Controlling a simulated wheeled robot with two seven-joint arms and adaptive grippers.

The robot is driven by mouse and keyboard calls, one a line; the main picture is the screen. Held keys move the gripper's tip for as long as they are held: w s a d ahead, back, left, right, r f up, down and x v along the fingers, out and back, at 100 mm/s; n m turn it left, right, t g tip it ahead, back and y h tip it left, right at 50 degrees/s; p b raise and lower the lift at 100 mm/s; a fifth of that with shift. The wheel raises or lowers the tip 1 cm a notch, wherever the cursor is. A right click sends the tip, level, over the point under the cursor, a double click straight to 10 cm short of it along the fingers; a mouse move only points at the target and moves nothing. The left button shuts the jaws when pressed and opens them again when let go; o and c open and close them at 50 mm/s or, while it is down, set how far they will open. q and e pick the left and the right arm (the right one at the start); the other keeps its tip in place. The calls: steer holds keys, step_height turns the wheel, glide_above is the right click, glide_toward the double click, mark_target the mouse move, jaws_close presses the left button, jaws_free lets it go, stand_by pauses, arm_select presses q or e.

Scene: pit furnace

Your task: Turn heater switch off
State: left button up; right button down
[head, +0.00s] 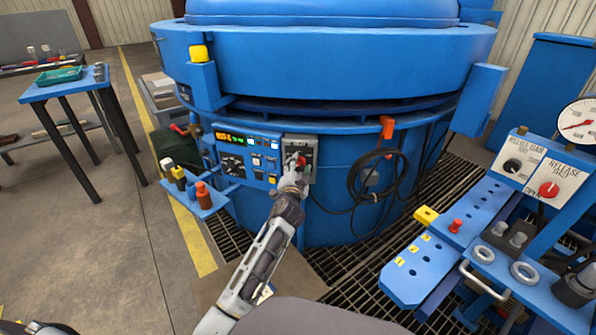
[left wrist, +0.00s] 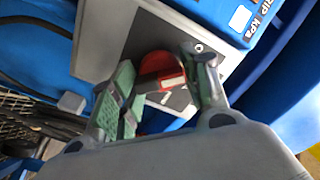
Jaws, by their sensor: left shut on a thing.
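The heater switch is a red rotary knob (head: 301,160) on a grey plate (head: 312,148) at the right end of the furnace's control panel. In the left wrist view the red knob (left wrist: 160,72) has a pale bar across it. My left gripper (head: 296,172) reaches up to the plate from below and covers part of the knob. In the left wrist view, the green-padded fingers of my left gripper (left wrist: 163,92) stand on either side of the knob, shut on it. My right gripper is not in view.
The blue furnace (head: 330,80) fills the middle. A coiled black cable (head: 375,175) hangs right of the switch. A small shelf (head: 205,203) with bottles juts out at the left. A blue bench (head: 420,270) with a gauge stands at the right. A table (head: 62,88) stands far left.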

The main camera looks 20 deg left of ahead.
arm_select(q)
steer(key=shift+f+n, duration=0.15)
steer(key=shift+n, duration=0.45)
steer(key=o, duration=1)
